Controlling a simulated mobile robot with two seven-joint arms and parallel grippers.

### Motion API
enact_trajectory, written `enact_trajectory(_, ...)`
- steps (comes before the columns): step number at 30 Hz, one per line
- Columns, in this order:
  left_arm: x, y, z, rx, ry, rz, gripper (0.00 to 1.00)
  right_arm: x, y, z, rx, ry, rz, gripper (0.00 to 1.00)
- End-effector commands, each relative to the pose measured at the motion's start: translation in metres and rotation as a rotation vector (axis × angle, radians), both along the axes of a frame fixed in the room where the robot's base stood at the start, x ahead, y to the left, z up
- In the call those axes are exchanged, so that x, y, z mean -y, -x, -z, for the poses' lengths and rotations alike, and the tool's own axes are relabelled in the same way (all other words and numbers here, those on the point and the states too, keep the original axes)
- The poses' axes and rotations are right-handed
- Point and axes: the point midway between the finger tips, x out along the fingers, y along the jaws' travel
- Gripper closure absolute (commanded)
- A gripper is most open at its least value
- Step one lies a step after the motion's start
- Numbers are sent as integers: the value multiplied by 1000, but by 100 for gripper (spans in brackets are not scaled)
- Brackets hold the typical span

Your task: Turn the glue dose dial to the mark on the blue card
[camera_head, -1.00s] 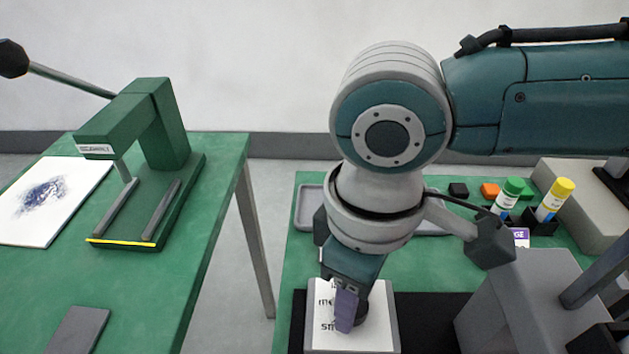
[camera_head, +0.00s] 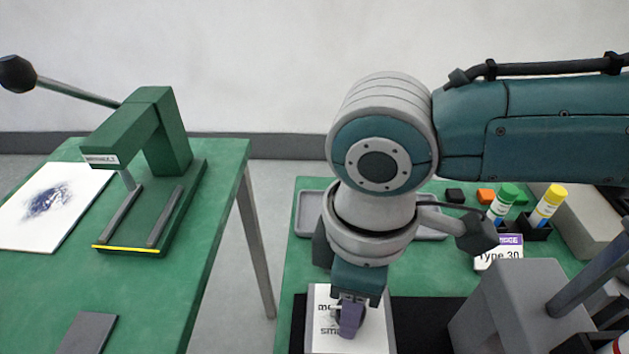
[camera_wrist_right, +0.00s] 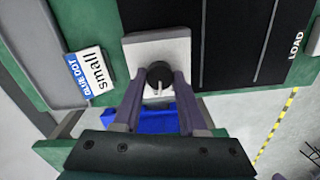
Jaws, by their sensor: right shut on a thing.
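The glue dose dial is a round black knob (camera_wrist_right: 159,76) with a pale pointer, on a white panel (camera_wrist_right: 145,50) in the right wrist view. My right gripper (camera_wrist_right: 160,88) has its two purple fingers shut on the dial, one on each side. In the head view this gripper (camera_head: 350,318) points down over the white panel (camera_head: 375,338) and hides most of the dial. Partly covered printed size words show on the panel. The blue and white card (camera_wrist_right: 86,74) beside the panel reads "GLUE DOT small" in the wrist view. My left gripper is not in view.
A black mat (camera_head: 425,312) lies beside the panel. A grey tray (camera_head: 306,215), glue bottles (camera_head: 502,203) and a "Type 30" card (camera_head: 498,256) stand behind. A green press (camera_head: 160,130) stands on the left table, across a gap.

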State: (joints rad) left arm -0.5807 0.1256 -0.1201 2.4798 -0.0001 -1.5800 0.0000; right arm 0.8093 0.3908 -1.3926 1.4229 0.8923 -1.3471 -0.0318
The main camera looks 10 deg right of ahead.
Motion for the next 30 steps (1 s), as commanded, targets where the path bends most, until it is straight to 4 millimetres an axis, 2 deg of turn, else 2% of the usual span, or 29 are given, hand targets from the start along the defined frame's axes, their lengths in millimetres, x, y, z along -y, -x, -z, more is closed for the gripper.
enact_trajectory(3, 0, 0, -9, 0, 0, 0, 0, -1, 0, -3, -1, -2, -105, 100)
enact_trajectory(15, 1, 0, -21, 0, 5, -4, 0, -1, 0, -2, 0, -2, -434, 100)
enact_trajectory(21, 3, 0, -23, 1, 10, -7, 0, -1, 0, -1, -1, -4, -542, 100)
enact_trajectory(30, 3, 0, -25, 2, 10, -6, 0, -1, 0, -1, 1, -4, -615, 100)
